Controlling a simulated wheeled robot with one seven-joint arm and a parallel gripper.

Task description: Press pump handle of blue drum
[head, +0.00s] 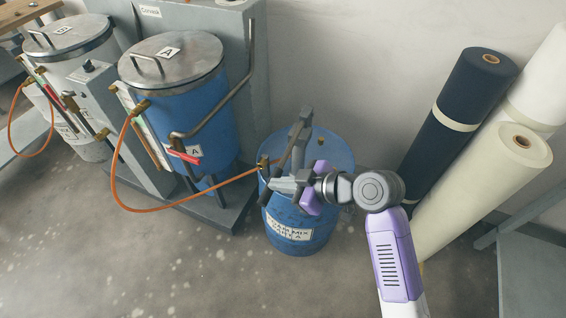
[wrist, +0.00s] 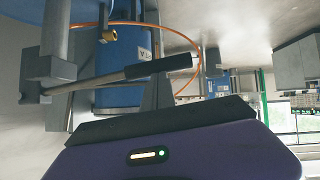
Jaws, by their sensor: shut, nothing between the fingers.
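The blue drum (head: 300,243) stands on the floor with a white label on its front and a grey pump (head: 301,125) rising from its lid. The pump handle (wrist: 110,76) crosses the wrist view as a slanted bar with a dark grip and a pale end. My gripper (head: 282,186) is over the front of the drum's lid, pointing left, with its fingers shut and empty. In the wrist view its fingers (wrist: 157,92) overlap the handle's grip near the pale end; I cannot tell whether they touch. My gripper partly hides the pump and handle in the head view.
A blue tank A (head: 190,105) with a metal lid stands to the left. An orange hose (head: 180,207) runs from it to the drum. Dark and cream rolls (head: 470,90) lean against the wall at the right. The floor in front is clear.

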